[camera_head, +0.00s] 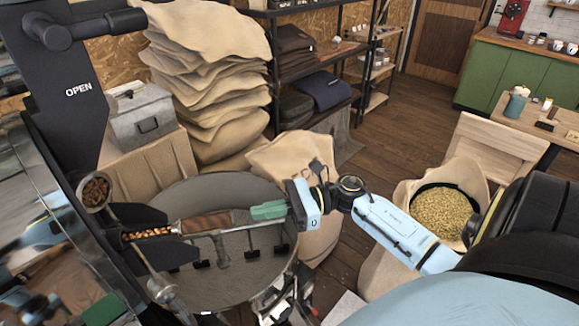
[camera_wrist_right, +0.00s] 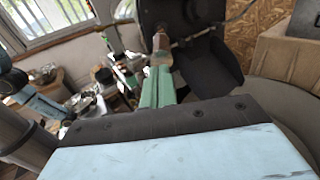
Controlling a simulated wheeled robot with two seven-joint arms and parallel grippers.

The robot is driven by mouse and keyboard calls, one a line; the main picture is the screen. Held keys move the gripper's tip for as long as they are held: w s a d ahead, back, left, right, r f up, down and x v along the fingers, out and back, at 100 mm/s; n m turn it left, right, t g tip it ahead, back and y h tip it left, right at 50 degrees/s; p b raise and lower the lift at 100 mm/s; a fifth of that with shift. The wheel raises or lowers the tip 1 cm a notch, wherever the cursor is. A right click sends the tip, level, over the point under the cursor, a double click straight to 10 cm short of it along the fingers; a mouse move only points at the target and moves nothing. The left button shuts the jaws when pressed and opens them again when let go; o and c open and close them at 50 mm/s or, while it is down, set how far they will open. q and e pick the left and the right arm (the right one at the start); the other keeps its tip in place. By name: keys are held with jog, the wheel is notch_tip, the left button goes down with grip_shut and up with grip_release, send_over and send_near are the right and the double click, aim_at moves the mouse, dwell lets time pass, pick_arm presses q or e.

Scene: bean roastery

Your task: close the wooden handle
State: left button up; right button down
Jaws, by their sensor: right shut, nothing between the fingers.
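The wooden handle (camera_head: 207,223) is a brown bar that sticks out from the black front of the roaster (camera_head: 65,130), above the round cooling tray (camera_head: 225,285). My right gripper (camera_head: 252,211) has green fingers, shut and empty, pointing left at the handle's free end. In the right wrist view, the shut fingers (camera_wrist_right: 158,72) point at the brown handle (camera_wrist_right: 160,42) just past their tips. I cannot tell if they touch it. My left gripper does not show clearly in either view.
Roasted beans (camera_head: 150,232) show in the roaster's front beside the handle. A stack of sacks (camera_head: 210,80) and a metal box (camera_head: 142,115) stand behind the tray. An open sack of beans (camera_head: 440,212) stands at right. Wooden floor (camera_head: 385,135) is clear behind my right arm.

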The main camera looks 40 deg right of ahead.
aim_at(182, 226)
jog(key=x, duration=0.3)
jog(key=shift+w+a+p, duration=0.1)
jog(key=shift+p, duration=0.25)
jog(key=b+x, duration=0.4)
jog(key=x, duration=0.7)
jog(key=shift+r, duration=0.1)
